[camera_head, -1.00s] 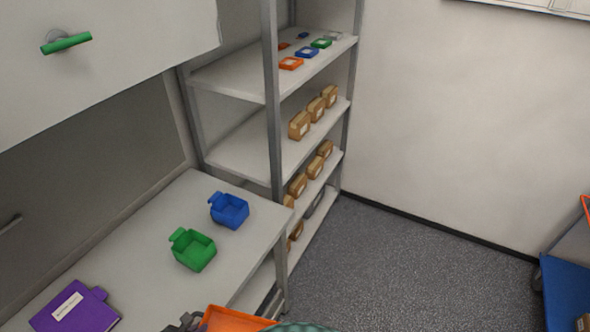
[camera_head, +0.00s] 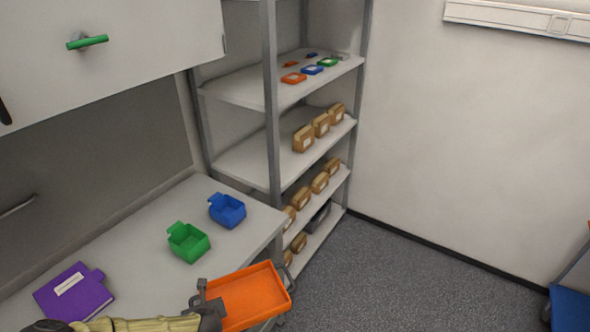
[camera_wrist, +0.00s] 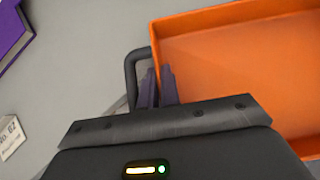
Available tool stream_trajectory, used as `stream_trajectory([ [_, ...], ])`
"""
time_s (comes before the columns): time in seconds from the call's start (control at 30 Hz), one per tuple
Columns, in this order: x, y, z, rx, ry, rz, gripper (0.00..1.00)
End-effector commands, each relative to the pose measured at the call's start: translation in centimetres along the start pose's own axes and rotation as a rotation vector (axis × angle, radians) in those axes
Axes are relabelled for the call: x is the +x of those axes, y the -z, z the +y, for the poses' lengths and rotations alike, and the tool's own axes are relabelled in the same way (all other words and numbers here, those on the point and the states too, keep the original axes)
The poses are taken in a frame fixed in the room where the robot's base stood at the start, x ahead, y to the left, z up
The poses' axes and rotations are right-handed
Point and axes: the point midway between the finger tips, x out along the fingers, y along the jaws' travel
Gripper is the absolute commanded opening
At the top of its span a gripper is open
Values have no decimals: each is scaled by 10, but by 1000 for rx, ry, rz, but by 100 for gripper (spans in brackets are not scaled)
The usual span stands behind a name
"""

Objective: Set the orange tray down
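The orange tray (camera_head: 248,294) is a shallow rectangular box with dark loop handles at its ends. It is at the bottom of the head view, over the front edge of the grey bench (camera_head: 135,262), and looks level and empty. I cannot tell whether it touches the bench. My gripper (camera_head: 204,302) is at the tray's left end. In the wrist view the tray (camera_wrist: 235,60) fills the right side, and my gripper's dark fingers (camera_wrist: 160,85) are close together at its wall and handle (camera_wrist: 131,75). The handle partly hides where they grip.
A green bin (camera_head: 188,243), a blue bin (camera_head: 227,211) and a purple binder (camera_head: 73,292) are on the bench. A shelf rack (camera_head: 272,130) with boxes and small coloured trays stands behind. Bare bench lies between binder and green bin.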

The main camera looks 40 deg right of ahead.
Motion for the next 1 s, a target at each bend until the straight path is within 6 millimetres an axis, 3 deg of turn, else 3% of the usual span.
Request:
stream_trajectory([
  [0.2,20,-24,-18,-101,-110,-6,0],
  [0.43,28,-49,-36,-198,-202,-5,0],
  [1.0,28,-54,-40,-222,-219,1,0],
])
